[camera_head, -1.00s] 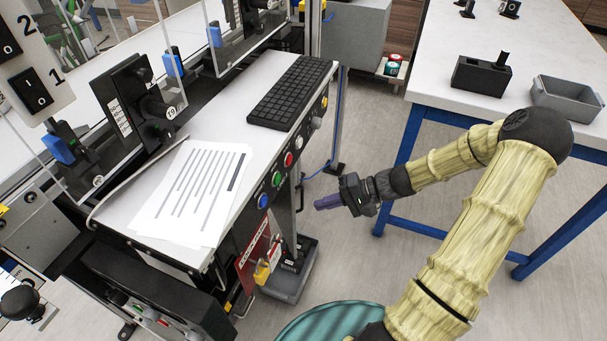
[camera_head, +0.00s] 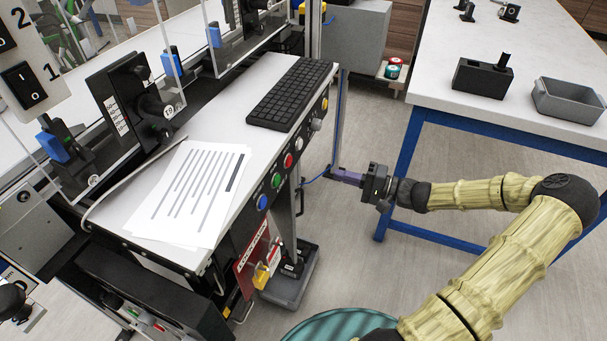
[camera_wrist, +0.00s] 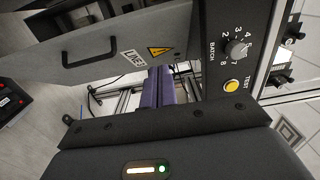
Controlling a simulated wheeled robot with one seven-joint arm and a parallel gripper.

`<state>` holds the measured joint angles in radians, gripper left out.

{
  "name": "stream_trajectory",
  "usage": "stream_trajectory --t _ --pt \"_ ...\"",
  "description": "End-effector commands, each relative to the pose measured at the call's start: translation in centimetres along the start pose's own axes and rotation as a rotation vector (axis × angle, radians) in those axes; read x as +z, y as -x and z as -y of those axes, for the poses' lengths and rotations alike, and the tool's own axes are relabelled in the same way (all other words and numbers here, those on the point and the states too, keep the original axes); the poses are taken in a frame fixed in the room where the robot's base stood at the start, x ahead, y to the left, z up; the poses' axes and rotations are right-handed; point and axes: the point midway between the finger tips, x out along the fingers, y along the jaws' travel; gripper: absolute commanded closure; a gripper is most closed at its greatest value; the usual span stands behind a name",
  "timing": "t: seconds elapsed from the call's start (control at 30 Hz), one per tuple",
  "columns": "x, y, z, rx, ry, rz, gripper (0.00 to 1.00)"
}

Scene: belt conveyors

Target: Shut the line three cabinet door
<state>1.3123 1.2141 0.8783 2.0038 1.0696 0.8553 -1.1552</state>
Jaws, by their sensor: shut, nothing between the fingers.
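The line three cabinet door (camera_wrist: 110,42) is a grey panel in the upper left of the wrist view, with a black bar handle, a LINE 3 label and a yellow warning triangle. It stands at an angle to the black control panel and looks ajar. My gripper (camera_head: 336,174) is shut and empty beside the console's right end, below the knob and yellow button. Its purple fingers (camera_wrist: 165,80) show in the wrist view near the labelled end of the door; I cannot tell whether they touch it. In the head view the door is not clearly made out.
The console (camera_head: 255,80) carries a keyboard (camera_head: 291,94) and papers (camera_head: 190,190), with coloured buttons along its front. A white table (camera_head: 520,45) with blue legs stands right, holding a grey bin (camera_head: 568,100). A padlock (camera_head: 262,275) hangs below the console.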

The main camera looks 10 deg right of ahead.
Motion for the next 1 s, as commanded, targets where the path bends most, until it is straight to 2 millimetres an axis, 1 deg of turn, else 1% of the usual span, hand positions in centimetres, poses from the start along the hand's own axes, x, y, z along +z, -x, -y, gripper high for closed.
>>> stream_trajectory --t 0.03,0.43,0.5,0.7,1.0 --pt "0.1 -1.0 -0.2 0.000 -0.001 0.004 1.00" --pt "0.1 -8.1 -0.3 0.000 -0.002 0.005 1.00" --pt "1.1 -8.8 -0.3 0.000 -0.004 0.004 1.00" --pt "2.7 -10.3 -0.2 0.000 -0.002 0.002 1.00" --pt "2.9 -10.5 -0.1 0.002 -0.001 0.000 1.00"
